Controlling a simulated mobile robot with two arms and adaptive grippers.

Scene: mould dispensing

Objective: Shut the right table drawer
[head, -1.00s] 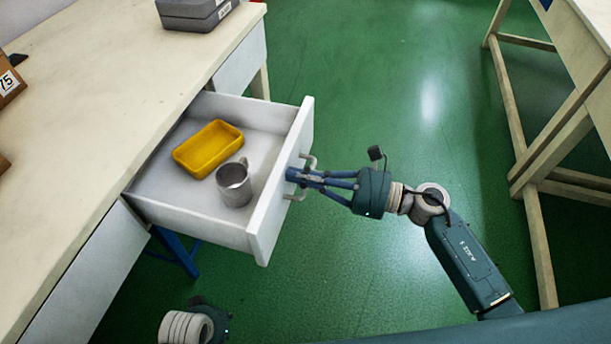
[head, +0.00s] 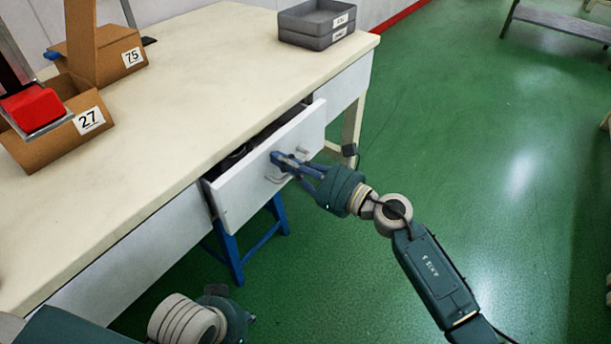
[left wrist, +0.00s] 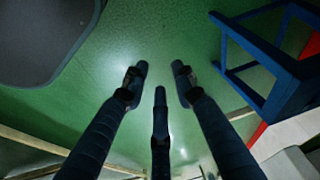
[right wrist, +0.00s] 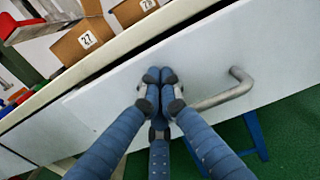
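The contents are mostly hidden in shadow.
The cream tabletop (head: 190,95) holds grey stacked trays (head: 317,25) and cardboard boxes marked 75 (head: 105,55) and 27 (head: 60,135). A blue stool (head: 250,240) stands beneath the drawer. Green floor to the right is open.

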